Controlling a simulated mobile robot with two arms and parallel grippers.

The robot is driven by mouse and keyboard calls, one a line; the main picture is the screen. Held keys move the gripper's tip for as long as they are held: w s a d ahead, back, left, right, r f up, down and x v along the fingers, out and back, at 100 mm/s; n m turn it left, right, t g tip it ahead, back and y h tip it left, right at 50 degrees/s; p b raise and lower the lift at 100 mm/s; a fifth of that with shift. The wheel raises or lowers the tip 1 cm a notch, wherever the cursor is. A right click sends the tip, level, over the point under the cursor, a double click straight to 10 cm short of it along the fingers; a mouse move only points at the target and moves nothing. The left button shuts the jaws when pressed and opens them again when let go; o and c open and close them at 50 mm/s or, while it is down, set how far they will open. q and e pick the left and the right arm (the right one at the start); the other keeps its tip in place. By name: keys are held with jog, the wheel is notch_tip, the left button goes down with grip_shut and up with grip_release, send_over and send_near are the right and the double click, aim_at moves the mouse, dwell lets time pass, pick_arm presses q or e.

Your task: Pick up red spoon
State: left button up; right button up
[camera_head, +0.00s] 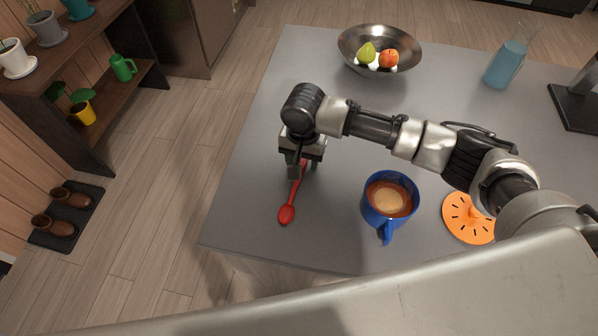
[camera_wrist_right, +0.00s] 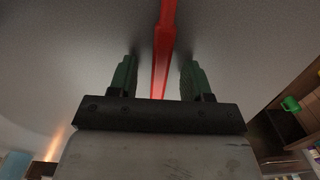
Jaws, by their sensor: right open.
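The red spoon (camera_head: 287,214) lies on the grey table near its left front part, with its bowl toward the front edge. My right gripper (camera_head: 297,172) is over the spoon's handle and hides part of it in the head view. In the right wrist view, the spoon's handle (camera_wrist_right: 163,60) runs between the two open fingers of the right gripper (camera_wrist_right: 158,78), with a gap on each side. My left gripper is not in view.
A blue mug (camera_head: 373,214) with a brown drink stands right of the spoon, beside an orange slice-like disc (camera_head: 460,222). A metal bowl (camera_head: 350,42) with fruit and a blue-liquid flask (camera_head: 507,62) stand farther back. The grey table (camera_head: 245,200) is clear left of the spoon.

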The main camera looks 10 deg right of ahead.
jog(key=shift+f, duration=0.1)
grip_shut()
dwell(0.3)
